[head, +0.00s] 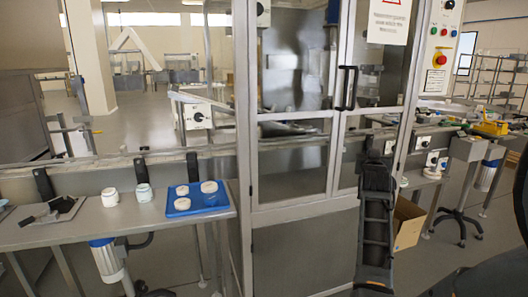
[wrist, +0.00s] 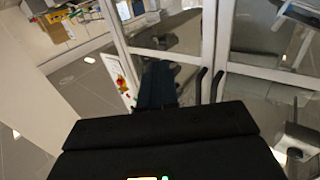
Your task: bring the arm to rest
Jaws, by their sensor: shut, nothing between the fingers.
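My gripper (wrist: 160,128) shows in the wrist view as a wide black body across the bottom, with small green and yellow lights at the lower edge. It is shut and holds nothing.
The glazed cabinet (head: 293,165) has closed doors with black handles (head: 346,88). On the left, a grey table (head: 95,228) bears a blue tray (head: 183,205) with several white jars, and two more jars (head: 110,197) beside it. A cardboard box (head: 409,222) stands right of a dark upright object (head: 376,215).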

